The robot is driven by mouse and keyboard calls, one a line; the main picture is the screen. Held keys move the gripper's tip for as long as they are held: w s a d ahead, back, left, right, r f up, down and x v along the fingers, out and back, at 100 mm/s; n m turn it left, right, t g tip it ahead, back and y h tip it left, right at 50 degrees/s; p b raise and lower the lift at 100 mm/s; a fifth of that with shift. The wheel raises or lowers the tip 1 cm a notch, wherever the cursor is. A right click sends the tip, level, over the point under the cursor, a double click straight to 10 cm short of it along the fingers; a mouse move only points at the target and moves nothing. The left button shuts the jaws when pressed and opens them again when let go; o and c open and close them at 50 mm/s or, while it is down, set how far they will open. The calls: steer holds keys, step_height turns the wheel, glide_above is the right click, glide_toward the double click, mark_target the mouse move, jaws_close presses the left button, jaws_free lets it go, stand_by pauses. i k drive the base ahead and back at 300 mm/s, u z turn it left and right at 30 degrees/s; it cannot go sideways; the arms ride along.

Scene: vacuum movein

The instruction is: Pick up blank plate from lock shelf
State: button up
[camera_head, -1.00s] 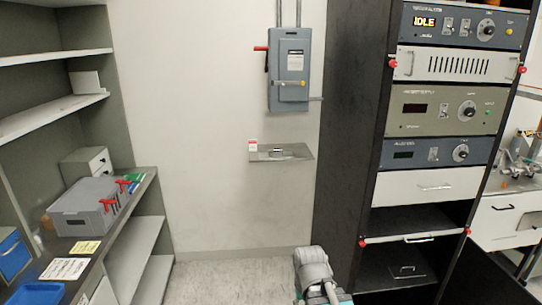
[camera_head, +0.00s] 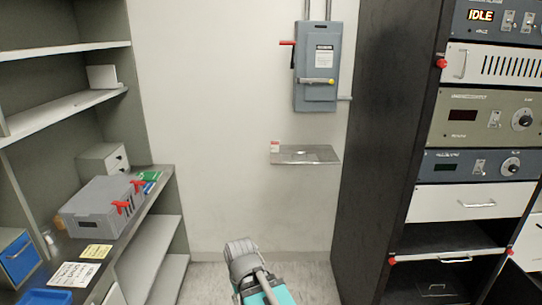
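The small grey wall shelf (camera_head: 326,160) is fixed to the white wall below the grey electrical box. A flat, thin plate-like piece with a small handle (camera_head: 303,153) seems to lie on it, but it is too small to make out clearly. A small white and red tag (camera_head: 275,147) stands at the shelf's left end. Part of my arm, grey and teal, shows at the bottom centre, low and in front of the shelf, apart from it. My gripper's fingers cannot be seen.
A grey lock box (camera_head: 315,75) with a red lever hangs above the shelf. A tall black rack (camera_head: 385,150) with instruments stands close on the right. A bench with a grey case (camera_head: 92,207) and red clamps is on the left. Floor between is clear.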

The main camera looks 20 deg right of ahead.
mark_target(306, 157)
steer(key=u, duration=0.3)
steer(key=i, duration=1.45)
steer(key=z, duration=0.7)
steer(key=i, duration=0.5)
steer(key=z, duration=0.35)
steer(key=k, duration=0.95)
steer(key=z, duration=0.1)
steer(key=i, duration=0.15)
steer(key=z, duration=0.05)
